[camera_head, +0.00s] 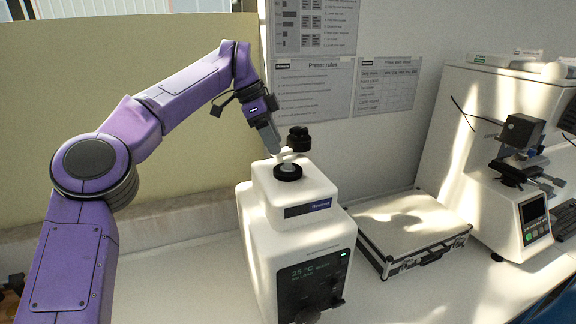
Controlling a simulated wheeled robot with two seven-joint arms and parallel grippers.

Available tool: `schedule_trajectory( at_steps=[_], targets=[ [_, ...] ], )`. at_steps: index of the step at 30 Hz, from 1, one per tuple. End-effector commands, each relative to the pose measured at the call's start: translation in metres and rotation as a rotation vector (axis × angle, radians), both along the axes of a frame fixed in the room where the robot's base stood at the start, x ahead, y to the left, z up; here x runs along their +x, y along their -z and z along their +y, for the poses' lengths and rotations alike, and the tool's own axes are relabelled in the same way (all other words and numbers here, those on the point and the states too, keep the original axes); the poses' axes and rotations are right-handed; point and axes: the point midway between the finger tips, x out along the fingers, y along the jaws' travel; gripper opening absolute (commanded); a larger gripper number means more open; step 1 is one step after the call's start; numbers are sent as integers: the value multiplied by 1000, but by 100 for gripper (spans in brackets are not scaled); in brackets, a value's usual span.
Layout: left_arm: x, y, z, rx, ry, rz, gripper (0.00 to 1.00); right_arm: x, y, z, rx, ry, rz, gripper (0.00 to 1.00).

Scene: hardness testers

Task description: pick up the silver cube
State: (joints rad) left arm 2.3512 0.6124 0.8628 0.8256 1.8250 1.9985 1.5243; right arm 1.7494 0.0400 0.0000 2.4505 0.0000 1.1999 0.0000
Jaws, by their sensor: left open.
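My left gripper (277,151) comes down from the upper left over the top of the white press (300,230). It is open, with its fingertips just above the black ring (288,172) on the press top. A small pale piece shows between the fingertips and the ring; I cannot tell whether it is the silver cube or part of the press. No silver cube shows clearly elsewhere. A black knob (299,138) stands just right of the fingertips. My right gripper is not in view.
A silver case (415,225) lies shut on the white bench right of the press. A white hardness tester (515,205) with a keypad stands farther right. Printed sheets (315,90) hang on the wall behind. The bench front right of the press is clear.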

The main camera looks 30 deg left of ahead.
Motion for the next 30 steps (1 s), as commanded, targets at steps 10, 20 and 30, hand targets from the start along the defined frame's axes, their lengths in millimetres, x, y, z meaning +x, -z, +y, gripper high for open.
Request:
schedule_trajectory(
  at_steps=[10, 20, 30],
  targets=[
    [13, 45, -18, 1, 1, 1, 51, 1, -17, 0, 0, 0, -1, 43],
    [13, 48, -19, 1, 1, -1, 18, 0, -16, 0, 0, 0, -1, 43],
    [13, 48, -19, 2, 1, 1, 0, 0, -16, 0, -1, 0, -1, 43]
  ],
)
